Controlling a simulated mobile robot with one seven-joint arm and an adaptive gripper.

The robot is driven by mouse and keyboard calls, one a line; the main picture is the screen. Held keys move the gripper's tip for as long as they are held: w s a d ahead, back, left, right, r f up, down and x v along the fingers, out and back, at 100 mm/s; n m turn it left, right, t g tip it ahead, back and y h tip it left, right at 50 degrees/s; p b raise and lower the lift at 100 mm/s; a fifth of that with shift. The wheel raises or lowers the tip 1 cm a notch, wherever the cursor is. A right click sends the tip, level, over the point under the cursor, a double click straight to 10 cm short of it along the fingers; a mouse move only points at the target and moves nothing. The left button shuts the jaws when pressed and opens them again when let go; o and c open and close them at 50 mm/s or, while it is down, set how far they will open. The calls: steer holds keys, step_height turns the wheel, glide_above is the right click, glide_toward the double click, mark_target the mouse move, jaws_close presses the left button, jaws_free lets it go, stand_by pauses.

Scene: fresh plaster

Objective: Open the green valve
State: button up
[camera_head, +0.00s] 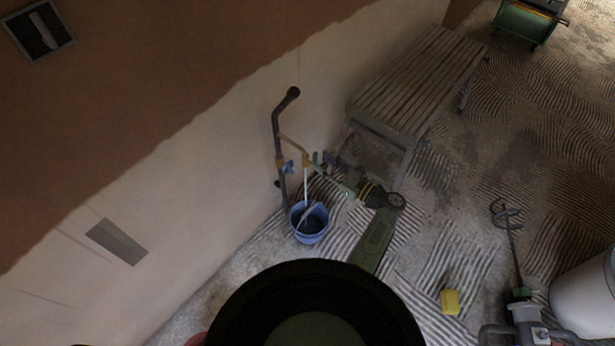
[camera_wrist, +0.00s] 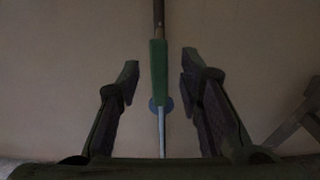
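The green valve (camera_head: 316,158) is a small handle on the brass-coloured branch of a dark standing pipe (camera_head: 277,130) by the wall. In the wrist view the green valve (camera_wrist: 159,65) is a narrow upright green bar, centred between my fingers. My gripper (camera_head: 331,168) is in front of it; in the wrist view my gripper (camera_wrist: 160,84) is open, one finger on each side, with visible gaps to the bar. A blue handle (camera_head: 287,167) sits on the pipe. A pale thin line, perhaps water, runs down to a blue bucket (camera_head: 312,238).
A slatted wooden bench (camera_head: 420,80) stands right of the pipe, close to my arm. A yellow block (camera_head: 450,301), a mixer tool (camera_head: 512,240) and a white bucket (camera_head: 585,298) are on the floor at right. A green cart (camera_head: 525,24) is far off. Open floor lies between.

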steer(key=v, duration=1)
stand_by(0.4)
